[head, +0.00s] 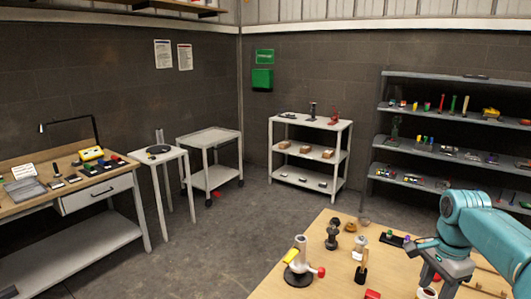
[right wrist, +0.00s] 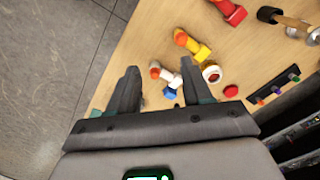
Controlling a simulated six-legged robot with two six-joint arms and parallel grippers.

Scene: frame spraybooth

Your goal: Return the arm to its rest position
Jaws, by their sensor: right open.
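My right arm (head: 470,225) comes in from the right in the head view, teal with a grey wrist, over the wooden table. Its gripper (right wrist: 158,72) shows in the right wrist view with two dark fingers spread apart. Nothing is held between them. Beyond the fingertips, small parts lie on the tabletop: a white and red piece, a blue piece, a yellow and orange piece (right wrist: 191,45) and a round white cup (right wrist: 211,74). My left gripper is in neither view.
A workbench (head: 60,185) stands left, a white cart (head: 310,152) and grey shelves (head: 455,115) behind.

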